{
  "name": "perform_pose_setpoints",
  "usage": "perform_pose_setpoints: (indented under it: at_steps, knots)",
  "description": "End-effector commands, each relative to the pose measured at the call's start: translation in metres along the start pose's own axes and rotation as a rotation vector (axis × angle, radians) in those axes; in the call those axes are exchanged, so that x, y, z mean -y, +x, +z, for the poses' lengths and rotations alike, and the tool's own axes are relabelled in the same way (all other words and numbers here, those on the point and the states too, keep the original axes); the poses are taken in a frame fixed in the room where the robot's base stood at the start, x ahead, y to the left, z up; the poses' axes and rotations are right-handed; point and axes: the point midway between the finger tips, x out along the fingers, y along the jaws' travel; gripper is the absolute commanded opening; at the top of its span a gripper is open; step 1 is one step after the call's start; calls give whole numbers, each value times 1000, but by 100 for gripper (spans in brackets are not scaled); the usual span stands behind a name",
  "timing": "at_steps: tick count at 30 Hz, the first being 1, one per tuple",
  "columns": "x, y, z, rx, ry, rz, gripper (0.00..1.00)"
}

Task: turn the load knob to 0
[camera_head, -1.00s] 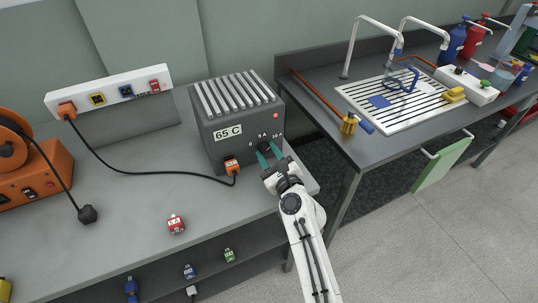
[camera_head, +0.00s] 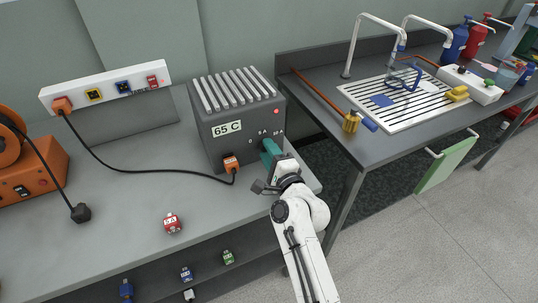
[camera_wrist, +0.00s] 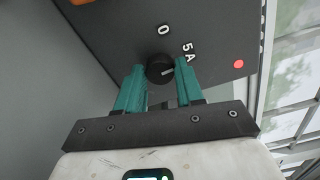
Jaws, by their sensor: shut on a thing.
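The load knob (camera_wrist: 159,69) is a small round black knob on the front of the dark grey load box (camera_head: 205,142). In the wrist view a "0" is printed above the knob and "5A" to its upper right. A short pale mark on the knob appears to point right, away from the 0. My gripper (camera_wrist: 160,74) is shut on the knob, one teal finger on each side. In the head view my gripper (camera_head: 270,150) hides the knob.
An orange plug (camera_head: 231,162) with a black cable sits in the box front, left of my gripper. A red lamp (camera_head: 277,111) is lit above. A red 5A plug (camera_head: 172,223) lies on the bench. The sink bench (camera_head: 370,151) stands right, across a gap.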

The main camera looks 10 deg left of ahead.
Motion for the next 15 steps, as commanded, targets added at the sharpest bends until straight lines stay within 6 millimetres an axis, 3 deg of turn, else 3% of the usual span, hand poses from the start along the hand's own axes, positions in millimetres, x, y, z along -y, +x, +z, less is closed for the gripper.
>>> perform_pose_setpoints:
  at_steps: [15]
  knots:
    - [-6,0,0,2,-490,2,7]
